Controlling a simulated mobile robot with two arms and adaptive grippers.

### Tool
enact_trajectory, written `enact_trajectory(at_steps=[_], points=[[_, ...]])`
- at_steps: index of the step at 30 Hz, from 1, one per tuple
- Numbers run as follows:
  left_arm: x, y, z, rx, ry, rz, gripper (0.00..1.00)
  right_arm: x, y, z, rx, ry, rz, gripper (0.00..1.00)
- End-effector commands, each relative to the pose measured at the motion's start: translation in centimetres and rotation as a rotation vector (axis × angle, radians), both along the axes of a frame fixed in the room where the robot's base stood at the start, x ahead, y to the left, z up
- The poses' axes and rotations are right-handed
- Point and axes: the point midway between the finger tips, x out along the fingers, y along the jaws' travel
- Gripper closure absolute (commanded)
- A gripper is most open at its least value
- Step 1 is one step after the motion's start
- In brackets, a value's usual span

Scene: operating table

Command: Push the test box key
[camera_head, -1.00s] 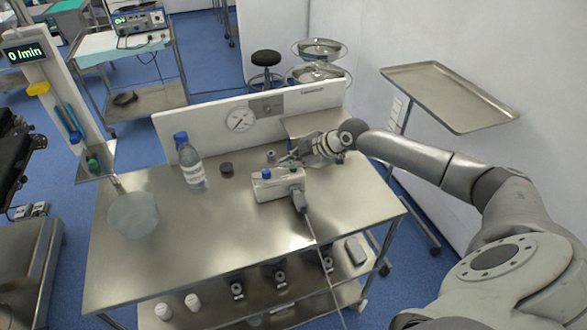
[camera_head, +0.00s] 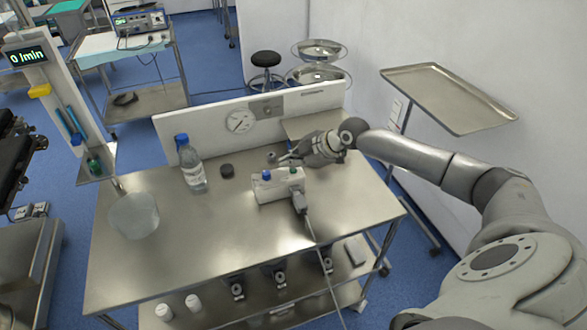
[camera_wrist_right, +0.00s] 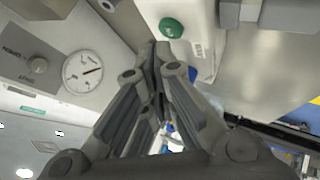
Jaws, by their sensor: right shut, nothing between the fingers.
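The test box (camera_head: 277,188) is a white box on the steel table, with a blue key (camera_head: 266,175) at its left end and a green key (camera_head: 293,171) towards its right. A grey cable runs from its front right. My right gripper (camera_head: 284,159) is just behind the box, its fingers shut and empty, pointing left. In the right wrist view the shut fingertips (camera_wrist_right: 160,48) show near the green key (camera_wrist_right: 171,27) on the box's white face (camera_wrist_right: 193,14); contact is not visible. My left gripper is not in view.
A blue-capped bottle (camera_head: 192,165), a dark round cap (camera_head: 227,170) and a clear bowl (camera_head: 134,214) stand on the table (camera_head: 222,241). A white back panel with a gauge (camera_head: 240,121) rises behind. The table's front middle is clear. A steel tray (camera_head: 447,97) stands at right.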

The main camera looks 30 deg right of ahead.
Motion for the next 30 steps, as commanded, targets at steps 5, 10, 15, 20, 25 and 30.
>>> enact_trajectory(at_steps=[5,10,15,20,25,30], points=[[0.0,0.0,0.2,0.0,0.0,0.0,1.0,0.0,0.0,0.2,0.0,0.0,0.0,1.0],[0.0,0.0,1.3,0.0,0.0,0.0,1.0,0.0,0.0,1.7,-0.001,-0.001,0.0,1.0],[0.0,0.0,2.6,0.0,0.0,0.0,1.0,0.0,0.0,3.4,-0.001,0.0,0.001,1.0],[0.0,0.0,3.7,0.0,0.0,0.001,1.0,0.0,0.0,5.0,-0.001,0.0,0.001,1.0],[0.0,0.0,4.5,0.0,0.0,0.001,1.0,0.0,0.0,6.1,0.0,0.0,0.0,1.0],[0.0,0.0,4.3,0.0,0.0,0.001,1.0,0.0,0.0,6.0,0.0,0.0,0.0,1.0]])
